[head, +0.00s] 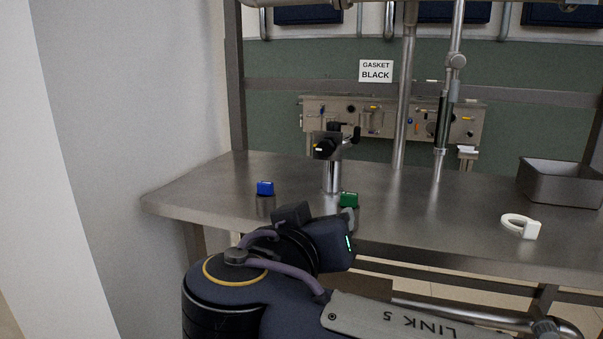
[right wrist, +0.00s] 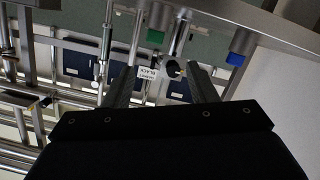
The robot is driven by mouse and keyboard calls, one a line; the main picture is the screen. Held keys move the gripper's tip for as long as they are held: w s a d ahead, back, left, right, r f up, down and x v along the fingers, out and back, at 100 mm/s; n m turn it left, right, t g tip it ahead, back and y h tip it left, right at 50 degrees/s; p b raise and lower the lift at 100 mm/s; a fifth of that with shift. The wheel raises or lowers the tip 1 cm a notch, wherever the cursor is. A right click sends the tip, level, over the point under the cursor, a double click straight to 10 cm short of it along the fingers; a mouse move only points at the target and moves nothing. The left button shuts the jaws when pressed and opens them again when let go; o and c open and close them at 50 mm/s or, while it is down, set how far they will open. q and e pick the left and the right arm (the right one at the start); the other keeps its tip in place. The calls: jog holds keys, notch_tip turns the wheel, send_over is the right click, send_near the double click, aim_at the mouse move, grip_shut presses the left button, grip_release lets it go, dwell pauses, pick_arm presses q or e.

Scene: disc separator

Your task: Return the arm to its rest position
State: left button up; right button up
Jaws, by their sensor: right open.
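My right arm (head: 270,280) comes in from the bottom of the head view, with its wrist in front of the table's front edge. Its fingers cannot be made out clearly there. In the right wrist view my right gripper (right wrist: 162,90) is open, its two dark fingers apart with nothing held between them. My left gripper is in neither view.
The steel table (head: 420,220) bears a blue block (head: 265,188), a green block (head: 349,200), a black-headed post (head: 331,175), a white ring (head: 520,226) and a grey bin (head: 560,185). A "GASKET BLACK" sign (head: 376,71) hangs behind. A pale wall (head: 130,100) stands left.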

jog(key=s+d+f+n+g+y+p, duration=0.15)
jog(key=d+f+g, duration=0.25)
jog(key=d+f, duration=0.45)
jog(key=s+d+f+m+g+y, duration=0.15)
jog(key=d+f+g, duration=0.25)
jog(key=d+f, duration=0.5)
jog(key=s+d+f+m+g+y, duration=0.1)
jog(key=s+f+y, duration=0.2)
jog(key=s+f, duration=0.3)
jog(key=s+f+m+y, duration=0.1)
jog(key=s+f+y, duration=0.25)
jog(key=s, duration=0.45)
notch_tip(320, 180, up, 38)
jog(key=p, duration=3.8)
jog(key=shift+a+n+p, duration=0.15)
jog(key=shift+n+p, duration=0.15)
jog(key=shift+p, duration=0.1)
jog(key=shift+c, duration=0.3)
